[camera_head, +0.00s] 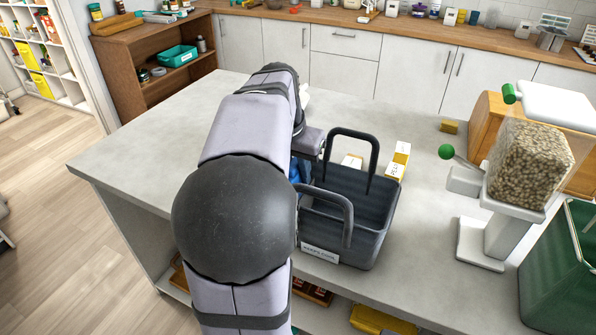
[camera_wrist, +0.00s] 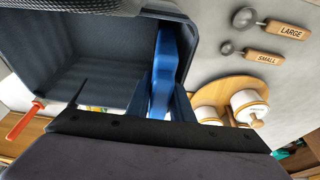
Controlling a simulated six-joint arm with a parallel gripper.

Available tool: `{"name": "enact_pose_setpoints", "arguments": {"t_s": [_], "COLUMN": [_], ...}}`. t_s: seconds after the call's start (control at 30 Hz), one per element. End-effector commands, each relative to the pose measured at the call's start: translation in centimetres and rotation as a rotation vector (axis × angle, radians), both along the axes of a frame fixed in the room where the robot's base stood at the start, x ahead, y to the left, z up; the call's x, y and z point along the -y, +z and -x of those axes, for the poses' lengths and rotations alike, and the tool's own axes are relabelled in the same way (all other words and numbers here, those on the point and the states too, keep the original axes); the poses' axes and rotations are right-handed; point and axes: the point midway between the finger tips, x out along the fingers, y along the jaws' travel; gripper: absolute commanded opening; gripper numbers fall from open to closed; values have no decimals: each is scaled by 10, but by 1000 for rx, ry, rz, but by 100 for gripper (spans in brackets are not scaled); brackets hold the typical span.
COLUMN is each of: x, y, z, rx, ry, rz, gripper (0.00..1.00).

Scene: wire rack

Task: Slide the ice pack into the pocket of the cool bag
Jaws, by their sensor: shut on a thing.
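The cool bag (camera_head: 375,210) is a dark grey open box with two upright handles and a white label on its front. It stands on the worktop beside my arm. In the wrist view its dark inside (camera_wrist: 70,60) fills the upper left. The ice pack (camera_wrist: 163,70) is blue and stands on edge within the bag's rim, close beside the side wall at the right. A little blue shows in the head view (camera_head: 299,168). My gripper (camera_wrist: 165,103) is shut on its near end. My arm hides most of it in the head view; its lower edge is hidden.
Small white and yellow boxes (camera_head: 401,153) stand behind the bag. A dispenser of beige pellets (camera_head: 532,160) and a green crate (camera_head: 560,265) are at the right. The wrist view shows measuring spoons (camera_wrist: 265,56) and a round wooden tray (camera_wrist: 222,85) with white pots outside the bag.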

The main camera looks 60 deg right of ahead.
Motion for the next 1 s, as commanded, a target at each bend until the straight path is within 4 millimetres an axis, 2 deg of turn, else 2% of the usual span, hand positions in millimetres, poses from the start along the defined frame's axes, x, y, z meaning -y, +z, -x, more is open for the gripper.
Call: {"name": "enact_pose_setpoints", "arguments": {"t_s": [0.17, 0.2, 0.27, 0.3, 0.73, 1.0], "x": [0, 0, 0, 0, -1, -9], "y": [-5, -4, -4, -4, -2, 28], "z": [0, -1, -1, -1, -1, 0], "rx": [1, 1, 1, 1, 1, 2], "ry": [0, 0, 0, 0, 0, 1], "rz": [-1, -1, -1, -1, -2, 3], "gripper": [0, 25, 39, 42, 42, 42]}}
